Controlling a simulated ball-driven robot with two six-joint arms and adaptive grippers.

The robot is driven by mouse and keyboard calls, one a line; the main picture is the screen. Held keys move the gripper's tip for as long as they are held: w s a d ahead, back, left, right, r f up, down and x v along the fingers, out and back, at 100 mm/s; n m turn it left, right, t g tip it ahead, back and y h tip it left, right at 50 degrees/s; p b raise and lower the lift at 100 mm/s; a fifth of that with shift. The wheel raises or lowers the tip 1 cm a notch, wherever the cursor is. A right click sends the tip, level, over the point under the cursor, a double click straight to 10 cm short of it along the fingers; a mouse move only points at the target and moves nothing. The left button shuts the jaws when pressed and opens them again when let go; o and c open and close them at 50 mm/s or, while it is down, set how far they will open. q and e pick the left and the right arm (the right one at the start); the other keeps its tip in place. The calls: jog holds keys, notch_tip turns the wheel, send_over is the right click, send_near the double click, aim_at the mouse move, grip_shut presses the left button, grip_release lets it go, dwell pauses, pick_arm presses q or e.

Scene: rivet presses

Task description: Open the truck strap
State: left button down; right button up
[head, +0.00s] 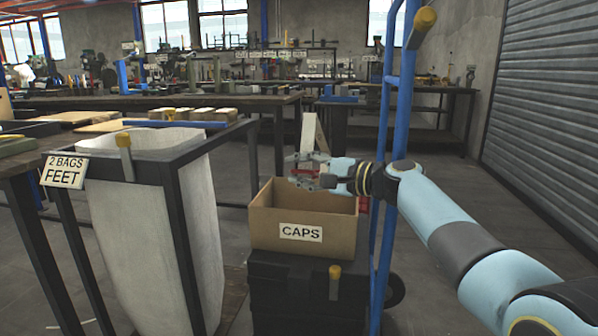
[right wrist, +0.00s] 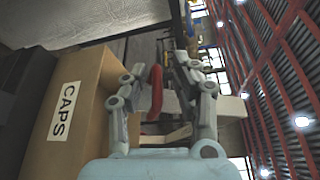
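The blue hand truck (head: 392,130) stands right of centre, carrying black cases (head: 290,290) with the CAPS box (head: 270,225) on top. My right gripper (head: 303,171) is above the box's right part, pointing left. In the right wrist view its fingers (right wrist: 157,76) are spread apart. A red curved piece (right wrist: 156,92), possibly part of the strap, shows between them, with no clear finger contact. Red also shows at the gripper in the head view (head: 328,180). Another red piece (head: 363,205) sits beside the truck's upright. I cannot tell whether the strap is fastened. My left gripper is not in view.
A pale bag (head: 160,230) hangs in a dark frame at left, with a "2 BAGS FEET" sign (head: 63,171). A pale board (head: 308,132) stands behind the box. Workbenches (head: 150,103) line the back. The floor before the shutter (head: 540,110) is open.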

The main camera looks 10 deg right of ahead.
jog(key=shift+a, duration=0.1)
jog(key=v, duration=1.2)
